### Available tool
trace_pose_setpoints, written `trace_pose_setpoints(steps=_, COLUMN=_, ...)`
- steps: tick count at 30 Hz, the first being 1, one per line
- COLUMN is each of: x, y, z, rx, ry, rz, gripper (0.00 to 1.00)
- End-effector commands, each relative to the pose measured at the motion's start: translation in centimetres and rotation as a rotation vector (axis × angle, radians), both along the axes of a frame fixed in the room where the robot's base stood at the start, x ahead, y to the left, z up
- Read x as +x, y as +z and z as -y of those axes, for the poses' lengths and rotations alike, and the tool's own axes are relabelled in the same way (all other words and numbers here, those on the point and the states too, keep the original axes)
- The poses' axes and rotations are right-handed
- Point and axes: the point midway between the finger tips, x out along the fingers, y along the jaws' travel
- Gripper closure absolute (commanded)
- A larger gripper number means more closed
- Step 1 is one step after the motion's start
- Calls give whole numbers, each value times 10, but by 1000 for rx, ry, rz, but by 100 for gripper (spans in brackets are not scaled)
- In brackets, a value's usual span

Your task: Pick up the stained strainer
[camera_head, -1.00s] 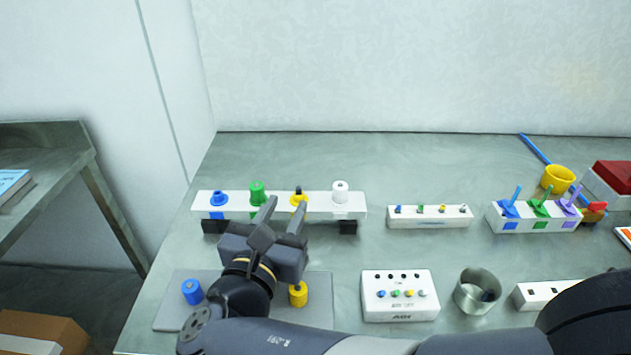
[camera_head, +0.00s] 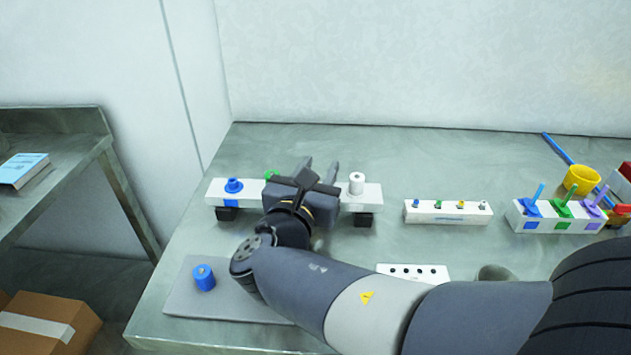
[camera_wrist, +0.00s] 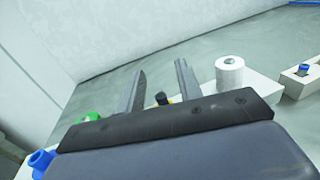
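No strainer with a clear stain can be made out in these views. A white rack bar (camera_head: 250,192) carries a blue piece (camera_head: 234,186), a green piece (camera_head: 271,174) and a white cylinder (camera_head: 357,183). My gripper (camera_head: 319,168) is open and reaches over the bar between the green piece and the white cylinder. In the wrist view its two fingers (camera_wrist: 160,77) stand apart, with a black knob over yellow (camera_wrist: 163,99) showing low between them. Nothing is seen gripped. The white cylinder also shows in the wrist view (camera_wrist: 230,74), right of the fingers.
A grey mat (camera_head: 185,305) holds a blue cylinder (camera_head: 204,278). A metal cup (camera_head: 493,272) and a white panel (camera_head: 415,271) are partly behind my arm. A small white rack (camera_head: 447,213), a three-slot holder (camera_head: 560,218) and a yellow cup (camera_head: 581,180) stand right.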

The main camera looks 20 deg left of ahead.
Motion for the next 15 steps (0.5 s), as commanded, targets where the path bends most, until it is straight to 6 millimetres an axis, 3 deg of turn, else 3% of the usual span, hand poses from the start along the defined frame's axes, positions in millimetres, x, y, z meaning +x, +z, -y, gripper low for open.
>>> trace_pose_setpoints(steps=15, x=0, y=0, z=0, rx=0, ry=0, rz=0, gripper=100)
